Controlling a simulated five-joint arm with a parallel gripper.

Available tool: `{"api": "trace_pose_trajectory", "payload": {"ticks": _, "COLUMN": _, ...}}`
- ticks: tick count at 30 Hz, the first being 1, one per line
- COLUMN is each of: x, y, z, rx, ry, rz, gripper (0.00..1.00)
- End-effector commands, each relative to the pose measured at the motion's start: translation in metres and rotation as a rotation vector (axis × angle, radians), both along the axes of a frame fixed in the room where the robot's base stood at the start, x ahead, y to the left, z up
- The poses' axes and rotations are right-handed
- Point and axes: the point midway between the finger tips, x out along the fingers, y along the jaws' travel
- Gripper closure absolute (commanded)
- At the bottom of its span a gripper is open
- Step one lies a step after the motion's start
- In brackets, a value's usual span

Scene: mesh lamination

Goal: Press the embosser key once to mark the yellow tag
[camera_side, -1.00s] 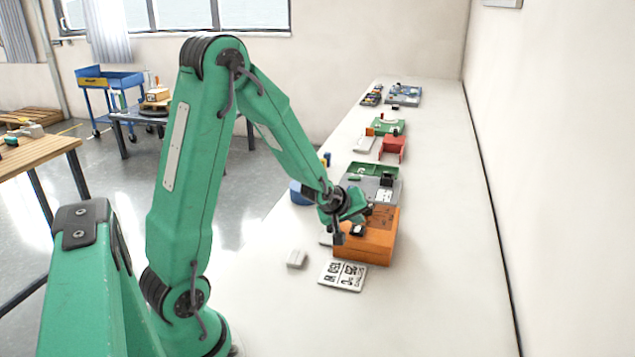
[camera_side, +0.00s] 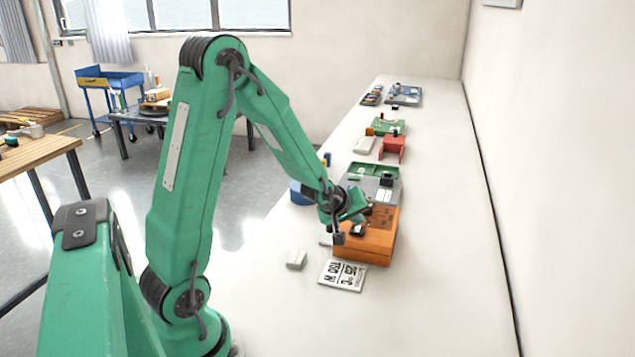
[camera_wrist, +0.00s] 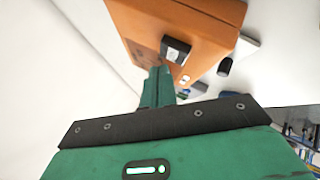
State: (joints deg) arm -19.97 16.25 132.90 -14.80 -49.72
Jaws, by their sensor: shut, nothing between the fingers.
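The embosser appears to be the orange box (camera_side: 370,252) on the white bench, in front of my arm; it also fills the top of the wrist view (camera_wrist: 190,22). A black key with a pale mark (camera_wrist: 175,50) is on the orange box, and shows small and dark in the side view (camera_side: 357,230). My gripper (camera_side: 338,238) is at the box's left edge, close to the key. In the wrist view its green fingers (camera_wrist: 158,78) are shut and empty, just below the key; I cannot tell whether they touch it. I cannot make out a yellow tag in either view.
A white card with black print (camera_side: 343,275) lies in front of the box, and a small pale block (camera_side: 296,259) lies to its left. A grey unit (camera_side: 380,188) stands behind the box, with a red part (camera_side: 393,147) farther back. The right side of the bench is clear.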

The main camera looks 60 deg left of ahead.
Motion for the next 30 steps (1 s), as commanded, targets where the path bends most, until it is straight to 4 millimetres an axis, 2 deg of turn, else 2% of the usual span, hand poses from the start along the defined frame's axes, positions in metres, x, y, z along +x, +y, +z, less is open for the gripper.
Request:
{"api": "trace_pose_trajectory", "payload": {"ticks": 20, "x": -0.0001, "y": 0.0000, "z": -0.0002, "rx": 0.000, "ry": 0.000, "rz": 0.000, "gripper": 1.00}}
{"api": "trace_pose_trajectory", "payload": {"ticks": 30, "x": -0.0010, "y": 0.0021, "z": -0.0072, "rx": 0.002, "ry": 0.002, "rz": 0.002, "gripper": 1.00}}
